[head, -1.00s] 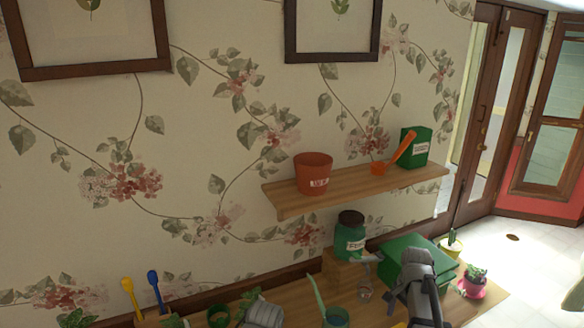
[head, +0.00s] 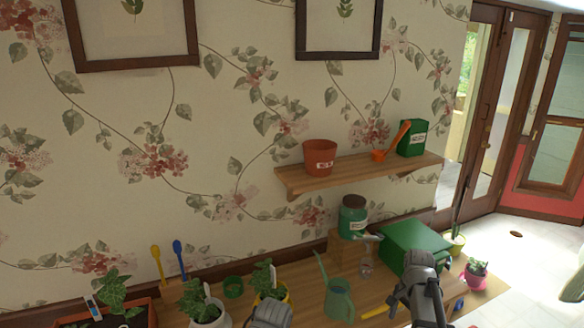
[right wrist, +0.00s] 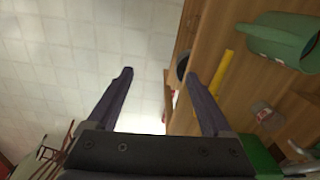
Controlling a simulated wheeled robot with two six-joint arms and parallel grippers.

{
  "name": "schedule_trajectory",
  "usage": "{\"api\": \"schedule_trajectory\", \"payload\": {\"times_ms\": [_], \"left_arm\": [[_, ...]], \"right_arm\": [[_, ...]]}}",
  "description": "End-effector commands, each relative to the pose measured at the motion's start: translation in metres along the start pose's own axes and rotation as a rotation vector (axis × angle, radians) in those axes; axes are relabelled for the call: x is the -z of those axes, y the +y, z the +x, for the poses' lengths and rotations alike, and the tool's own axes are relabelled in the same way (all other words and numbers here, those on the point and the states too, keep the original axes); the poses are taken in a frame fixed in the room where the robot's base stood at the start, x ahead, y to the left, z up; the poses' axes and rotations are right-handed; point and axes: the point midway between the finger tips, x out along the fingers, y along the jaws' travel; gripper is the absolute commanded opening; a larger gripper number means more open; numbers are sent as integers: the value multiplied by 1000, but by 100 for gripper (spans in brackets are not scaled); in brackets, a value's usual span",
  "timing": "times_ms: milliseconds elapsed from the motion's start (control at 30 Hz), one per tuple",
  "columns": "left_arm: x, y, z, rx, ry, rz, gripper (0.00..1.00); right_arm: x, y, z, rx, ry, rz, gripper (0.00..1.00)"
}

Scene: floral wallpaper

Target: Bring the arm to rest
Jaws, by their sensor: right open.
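My right arm (head: 425,285) rises at the lower right of the head view, in front of the green box. In the right wrist view, my right gripper (right wrist: 160,76) is open, with its two dark fingers wide apart. My left arm (head: 270,314) shows as a grey link at the bottom centre of the head view. Its jaws are not visible.
A wooden table (head: 315,308) along the wall holds potted plants, a green watering can (head: 338,298), a green jar (head: 353,216) and a green box (head: 415,243). A shelf (head: 345,175) hangs above. Tiled floor (right wrist: 60,60) is clear beside the table.

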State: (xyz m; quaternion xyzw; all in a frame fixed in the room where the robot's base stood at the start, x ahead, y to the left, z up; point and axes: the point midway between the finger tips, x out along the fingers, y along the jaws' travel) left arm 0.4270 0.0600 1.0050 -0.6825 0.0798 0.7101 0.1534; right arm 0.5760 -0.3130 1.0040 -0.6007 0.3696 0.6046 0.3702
Motion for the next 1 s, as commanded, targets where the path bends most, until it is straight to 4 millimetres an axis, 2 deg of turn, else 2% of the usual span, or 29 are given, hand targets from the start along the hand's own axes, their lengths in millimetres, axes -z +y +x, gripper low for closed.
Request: {"api": "schedule_trajectory", "payload": {"times_ms": [267, 367, 567, 800, 900, 1000], "left_arm": [[0, 0, 0, 0, 0, 0, 65], [0, 0, 1, 0, 0, 0, 65], [0, 0, 1, 0, 0, 0, 65], [0, 0, 2, 0, 0, 0, 65], [0, 0, 2, 0, 0, 0, 65], [0, 0, 2, 0, 0, 0, 65]], "right_arm": [[-45, -9, 1, -13, 5, -188, 84], [-70, -12, 1, -21, 7, -294, 84], [-133, -15, 2, -44, 14, -577, 84], [-237, 1, 3, -87, 25, -1086, 84], [-266, 10, 3, -102, 27, -1253, 84], [-283, 16, 3, -114, 29, -1363, 84]]}}
